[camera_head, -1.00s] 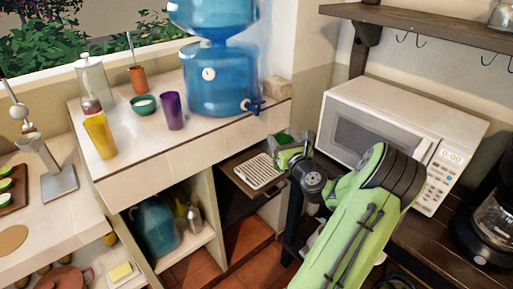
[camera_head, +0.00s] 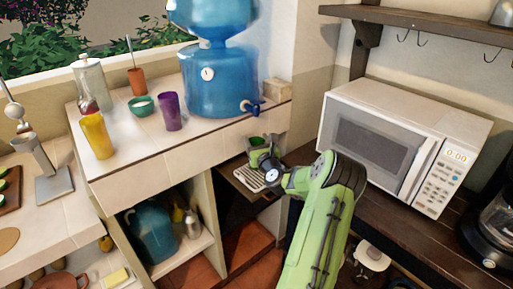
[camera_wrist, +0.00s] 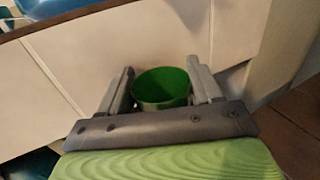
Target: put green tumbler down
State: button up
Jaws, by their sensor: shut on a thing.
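My gripper (camera_head: 262,156) is shut on the green tumbler (camera_head: 257,141). The wrist view shows the tumbler (camera_wrist: 161,90) upright between the two fingers (camera_wrist: 161,92), with its open rim facing up; its inside looks empty. In the head view the tumbler appears above the white slatted drip tray (camera_head: 248,178), which lies on a small dark ledge below the counter. My gripper partly hides the tumbler and the tray. I cannot tell whether the tumbler's base touches the tray.
A blue water dispenser (camera_head: 215,88) with a tap (camera_head: 250,107) stands on the tiled counter above. A yellow tumbler (camera_head: 98,136) and a purple tumbler (camera_head: 170,112) stand on that counter. A white microwave (camera_head: 400,140) is at the right.

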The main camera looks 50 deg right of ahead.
jog(key=o, duration=1.3)
jog(key=shift+o, duration=0.2)
jog(key=shift+s, duration=0.1)
